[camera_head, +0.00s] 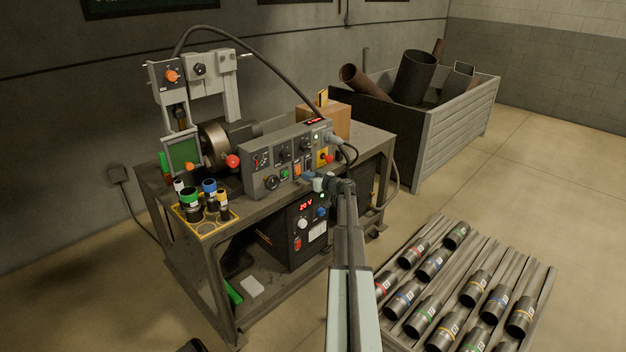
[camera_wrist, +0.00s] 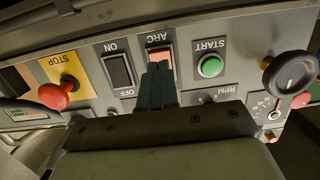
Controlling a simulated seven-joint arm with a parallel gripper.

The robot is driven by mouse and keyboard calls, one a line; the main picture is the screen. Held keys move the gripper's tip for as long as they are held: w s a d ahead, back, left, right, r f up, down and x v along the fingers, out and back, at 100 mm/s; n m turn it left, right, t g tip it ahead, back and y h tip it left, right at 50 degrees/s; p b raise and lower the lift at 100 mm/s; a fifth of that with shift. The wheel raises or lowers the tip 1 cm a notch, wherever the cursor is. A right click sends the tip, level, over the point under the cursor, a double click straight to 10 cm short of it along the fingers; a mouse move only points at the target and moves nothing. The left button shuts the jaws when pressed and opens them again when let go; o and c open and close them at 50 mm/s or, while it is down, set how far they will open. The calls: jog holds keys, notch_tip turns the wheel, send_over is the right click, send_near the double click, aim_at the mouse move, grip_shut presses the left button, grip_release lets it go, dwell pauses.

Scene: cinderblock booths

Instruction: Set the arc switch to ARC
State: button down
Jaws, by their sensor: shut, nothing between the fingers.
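The arc switch (camera_wrist: 161,66) is an orange-red rocker in a dark frame on the grey control panel (camera_wrist: 225,40), with ARC printed at its upper end in the wrist view. My gripper (camera_wrist: 158,72) is shut and empty, its fingertips over the lower part of the rocker. I cannot tell whether they touch it. The fingers hide the switch's lower end and any label there, and which way the rocker is tipped is unclear. In the head view my gripper (camera_head: 309,176) is at the front of the control box (camera_head: 262,180).
Beside the arc switch are a black ON/OFF rocker (camera_wrist: 119,71) and a green START button (camera_wrist: 210,66). A red STOP button (camera_wrist: 58,93) sits on yellow at left; a dark knob (camera_wrist: 290,73) juts out at right. A welder unit (camera_head: 293,235) stands under the bench.

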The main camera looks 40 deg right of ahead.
jog(key=shift+w, duration=0.3)
jog(key=shift+w, duration=1.1)
dwell(0.6)
jog(key=shift+s, duration=0.1)
jog(key=s, duration=0.6)
jog(key=shift+s, duration=0.4)
dwell(0.3)
dwell(0.5)
